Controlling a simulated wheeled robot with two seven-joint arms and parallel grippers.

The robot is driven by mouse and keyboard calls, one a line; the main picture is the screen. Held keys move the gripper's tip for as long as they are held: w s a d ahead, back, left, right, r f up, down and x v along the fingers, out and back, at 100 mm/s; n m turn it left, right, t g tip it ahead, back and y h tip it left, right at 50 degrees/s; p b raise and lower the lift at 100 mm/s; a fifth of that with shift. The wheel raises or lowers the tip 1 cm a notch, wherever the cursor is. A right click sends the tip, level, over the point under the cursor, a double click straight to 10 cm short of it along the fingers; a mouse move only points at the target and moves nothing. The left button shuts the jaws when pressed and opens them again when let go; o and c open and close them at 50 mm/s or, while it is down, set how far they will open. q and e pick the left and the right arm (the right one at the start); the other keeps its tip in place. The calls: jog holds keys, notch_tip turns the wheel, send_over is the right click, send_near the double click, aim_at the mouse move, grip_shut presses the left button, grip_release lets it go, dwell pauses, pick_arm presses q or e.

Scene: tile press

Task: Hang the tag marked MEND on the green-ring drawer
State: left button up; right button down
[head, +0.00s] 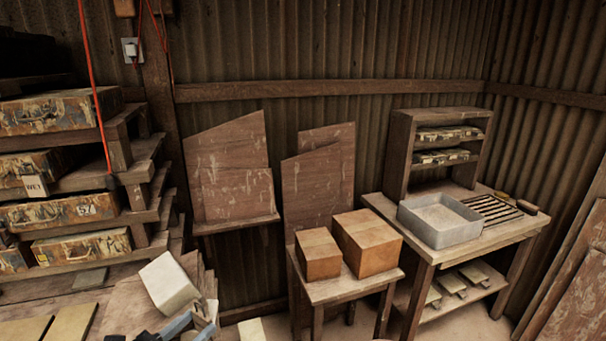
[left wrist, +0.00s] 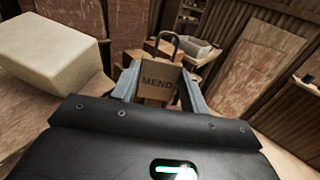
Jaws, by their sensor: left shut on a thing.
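The MEND tag (left wrist: 158,82) is a small brown board with a dark wire loop on top, upright between my left gripper's fingers (left wrist: 158,92) in the left wrist view. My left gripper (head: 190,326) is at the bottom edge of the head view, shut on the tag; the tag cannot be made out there. Worn, painted drawers stand in a rack at the left, including an upper one (head: 60,112), one marked 57 (head: 60,211) and a lower one (head: 85,247). A WET tag (head: 35,186) hangs at the second one. I cannot make out a green ring. My right gripper is not in view.
A pale block (head: 168,283) stands just behind my left gripper, and shows large in the wrist view (left wrist: 50,50). A red cord (head: 96,90) hangs before the rack. Two wooden boxes (head: 367,243) sit on a stand. A grey tray (head: 440,224) is on the right bench.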

aim_at(200, 329)
pick_arm(q)
jog(key=shift+s+a+f+y, duration=0.15)
jog(key=shift+s+a+f, duration=0.2)
jog(key=shift+f, duration=0.15)
jog(key=shift+s+a+f+y, duration=0.15)
jog(key=shift+s+a+f, duration=0.15)
jog(key=shift+f, duration=0.5)
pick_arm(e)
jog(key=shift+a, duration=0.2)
